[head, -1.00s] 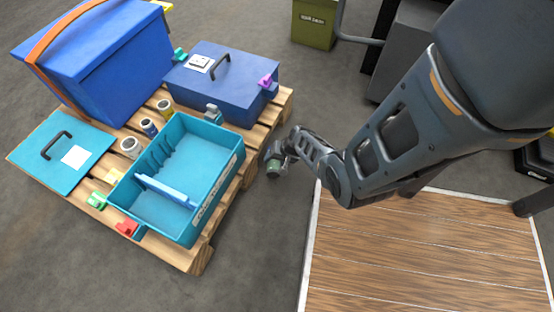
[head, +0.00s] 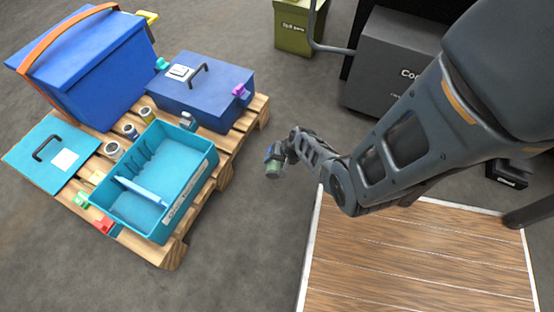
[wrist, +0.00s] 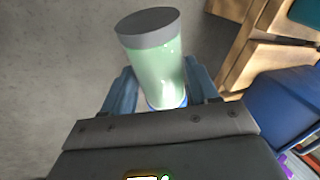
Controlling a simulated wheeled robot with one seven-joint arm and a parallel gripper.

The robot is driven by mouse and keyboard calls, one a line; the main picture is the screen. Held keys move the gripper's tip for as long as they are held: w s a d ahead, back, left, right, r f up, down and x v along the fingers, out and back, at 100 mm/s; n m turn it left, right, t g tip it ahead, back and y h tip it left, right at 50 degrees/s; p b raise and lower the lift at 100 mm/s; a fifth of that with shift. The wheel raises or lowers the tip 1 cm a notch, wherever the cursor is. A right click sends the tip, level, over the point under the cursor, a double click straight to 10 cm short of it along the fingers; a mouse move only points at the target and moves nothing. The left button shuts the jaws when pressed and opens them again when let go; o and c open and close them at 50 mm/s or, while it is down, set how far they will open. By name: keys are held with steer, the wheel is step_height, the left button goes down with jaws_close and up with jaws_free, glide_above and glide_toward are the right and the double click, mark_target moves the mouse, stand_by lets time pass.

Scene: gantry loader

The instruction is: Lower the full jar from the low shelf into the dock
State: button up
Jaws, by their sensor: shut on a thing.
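My gripper (wrist: 160,90) is shut on a jar (wrist: 155,60) with pale green contents and a grey end cap. The jar sits between the two blue fingers in the wrist view. In the head view the jar (head: 274,168) hangs at the end of my arm, over the bare floor between the pallet and the wooden platform. I cannot make out the dock or the low shelf for certain in these frames.
A pallet (head: 172,256) at left carries an open teal bin (head: 150,210), a blue case (head: 205,85), a large blue box (head: 85,65), a teal lid (head: 28,150) and several small jars. A wooden platform (head: 420,260) is at lower right. A dark grey cabinet (head: 390,60) stands behind.

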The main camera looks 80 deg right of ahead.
steer(key=shift+s+r+p, duration=0.2)
steer(key=shift+r+p, duration=0.15)
steer(key=shift+r, duration=0.2)
steer(key=shift+r+p, duration=1.25)
steer(key=shift+r, duration=0.05)
